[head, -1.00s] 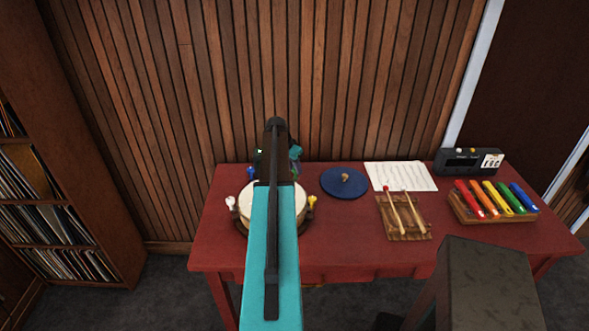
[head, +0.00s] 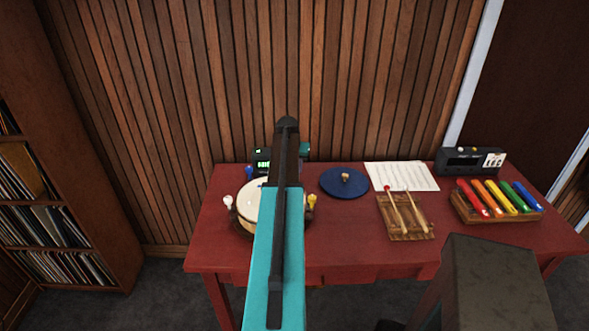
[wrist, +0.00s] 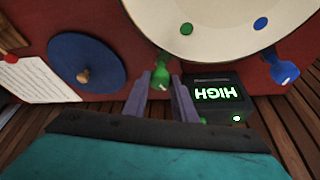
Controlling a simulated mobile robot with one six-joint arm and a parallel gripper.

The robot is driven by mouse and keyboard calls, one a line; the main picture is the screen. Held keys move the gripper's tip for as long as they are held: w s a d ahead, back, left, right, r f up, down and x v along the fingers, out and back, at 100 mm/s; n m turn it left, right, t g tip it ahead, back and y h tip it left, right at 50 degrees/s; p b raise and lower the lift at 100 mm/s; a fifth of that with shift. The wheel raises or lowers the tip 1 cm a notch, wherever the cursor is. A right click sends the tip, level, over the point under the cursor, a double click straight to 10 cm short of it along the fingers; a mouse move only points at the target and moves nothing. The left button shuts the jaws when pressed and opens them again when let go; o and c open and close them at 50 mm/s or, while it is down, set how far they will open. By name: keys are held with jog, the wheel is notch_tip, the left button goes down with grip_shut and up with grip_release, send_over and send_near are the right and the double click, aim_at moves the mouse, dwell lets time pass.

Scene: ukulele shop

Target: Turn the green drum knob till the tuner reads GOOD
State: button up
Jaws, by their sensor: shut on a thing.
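The drum (head: 252,200) stands at the left of the red table, with coloured knobs around its rim. The green knob (wrist: 162,66) shows in the wrist view at the drum's edge. My gripper (wrist: 168,78) is shut on it, with one purple-grey finger on each side. In the head view my arm hides the green knob and the fingers. The tuner (wrist: 214,94) is a dark box just behind the drum; in the wrist view its lit display reads HIGH upside down, with a green light below. In the head view the tuner (head: 262,163) is partly covered by my arm.
A blue knob (wrist: 284,71) sits near the tuner on the drum rim. White (head: 228,202) and yellow (head: 311,202) knobs flank the drum. A blue disc (head: 345,184), sheet music (head: 400,176), mallets on a board (head: 407,228) and coloured bars (head: 497,200) lie right.

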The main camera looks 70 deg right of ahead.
jog(key=shift+s, duration=0.1)
dwell(0.3)
jog(key=o, duration=1)
jog(key=shift+o, duration=0.2)
jog(key=shift+a+r, duration=0.1)
jog(key=shift+r, duration=0.05)
jog(key=b+v, duration=0.3)
jog(key=v, duration=1)
jog(key=shift+r+b, duration=0.25)
jog(key=shift+b, duration=0.05)
jog(key=shift+s+r, duration=0.1)
